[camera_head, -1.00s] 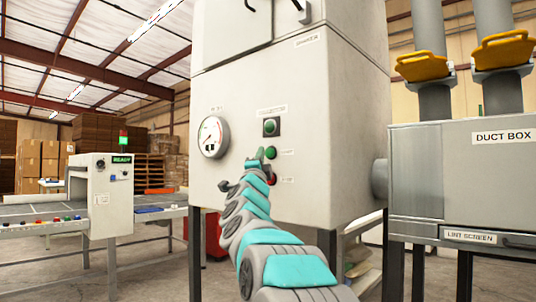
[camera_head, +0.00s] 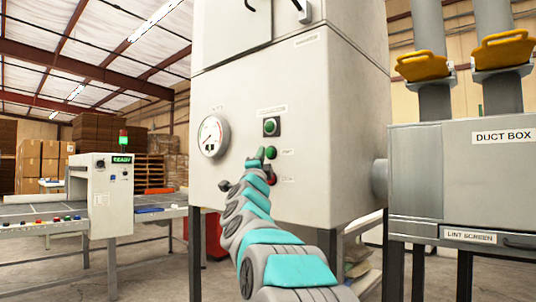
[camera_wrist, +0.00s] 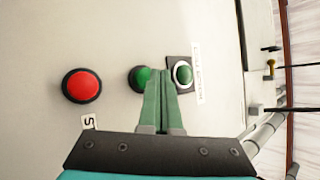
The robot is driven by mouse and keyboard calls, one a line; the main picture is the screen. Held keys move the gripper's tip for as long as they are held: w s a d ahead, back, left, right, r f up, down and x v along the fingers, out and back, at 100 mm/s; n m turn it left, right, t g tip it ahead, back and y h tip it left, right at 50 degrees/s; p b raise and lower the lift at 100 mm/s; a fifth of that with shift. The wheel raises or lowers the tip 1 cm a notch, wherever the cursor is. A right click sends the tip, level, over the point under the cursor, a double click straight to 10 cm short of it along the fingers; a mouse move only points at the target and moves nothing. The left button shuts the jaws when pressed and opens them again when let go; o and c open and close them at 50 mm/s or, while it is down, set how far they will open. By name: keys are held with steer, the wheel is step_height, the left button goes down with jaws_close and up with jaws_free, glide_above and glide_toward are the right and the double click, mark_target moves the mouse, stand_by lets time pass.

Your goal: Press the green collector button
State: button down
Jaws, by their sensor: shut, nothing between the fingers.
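On the front of the large pale cabinet, a green button (camera_head: 270,126) sits in a dark square plate under a label. It also shows in the wrist view (camera_wrist: 184,74) with a pale ring, beside a label too blurred to read surely. A second green button (camera_head: 271,152) sits below it; in the wrist view this one (camera_wrist: 138,77) is partly hidden by my fingers. A red button (camera_wrist: 81,86) is lowest. My gripper (camera_wrist: 162,72) is shut and empty, its green fingertips overlapping the gap between the two green buttons. Whether they touch the panel, I cannot tell.
A round gauge (camera_head: 213,135) is on the cabinet (camera_head: 330,95) to the left of the buttons. A grey duct box (camera_head: 470,190) stands to the right. A machine with a green READY display (camera_head: 122,160) and a conveyor stand to the left.

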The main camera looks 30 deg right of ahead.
steer(key=shift+w+d, duration=0.15)
steer(key=shift+d, duration=0.15)
steer(key=shift+w+d, duration=0.15)
steer(key=shift+d, duration=0.35)
stand_by(0.8)
stand_by(0.3)
steer(key=shift+s+a, duration=0.4)
steer(key=shift+a, duration=0.4)
steer(key=shift+a, duration=0.1)
steer(key=a, duration=0.1)
steer(key=s+a, duration=0.1)
steer(key=a, duration=0.1)
steer(key=a+p, duration=0.1)
steer(key=shift+s+a, duration=0.3)
